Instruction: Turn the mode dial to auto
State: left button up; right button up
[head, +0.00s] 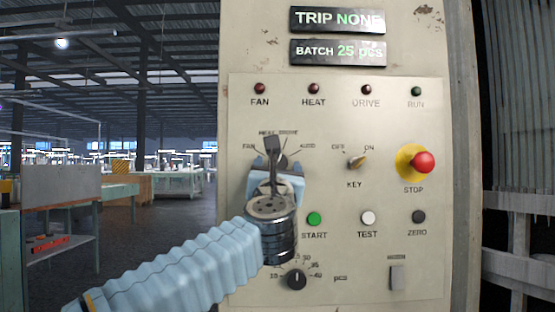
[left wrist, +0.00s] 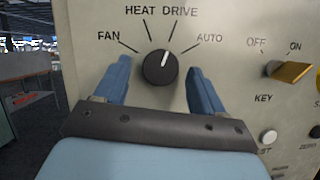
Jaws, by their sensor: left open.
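The mode dial (left wrist: 160,68) is a round black knob on the panel, with a white pointer line. The line points up and slightly right, toward the DRIVE mark. FAN and HEAT lie to its left and AUTO (left wrist: 210,38) to its right. My left gripper (left wrist: 160,72) is open, with one blue finger on each side of the dial; gaps show between fingers and knob. In the head view my left gripper (head: 274,172) is in front of the dial and hides most of it. My right gripper is in neither view.
The key switch (head: 357,161) and red STOP button (head: 423,162) are right of the dial. START (head: 314,219), TEST (head: 368,217) and ZERO (head: 418,216) buttons sit below. A pcs dial (head: 297,279) is under my left wrist. The display above reads TRIP NONE (head: 338,19).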

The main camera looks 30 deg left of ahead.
pick_arm(q)
jog(key=shift+w+a+r, duration=0.2)
jog(key=shift+w+a, duration=0.05)
jog(key=shift+w, duration=0.2)
jog(key=c, duration=1.1)
jog(key=shift+o, duration=0.2)
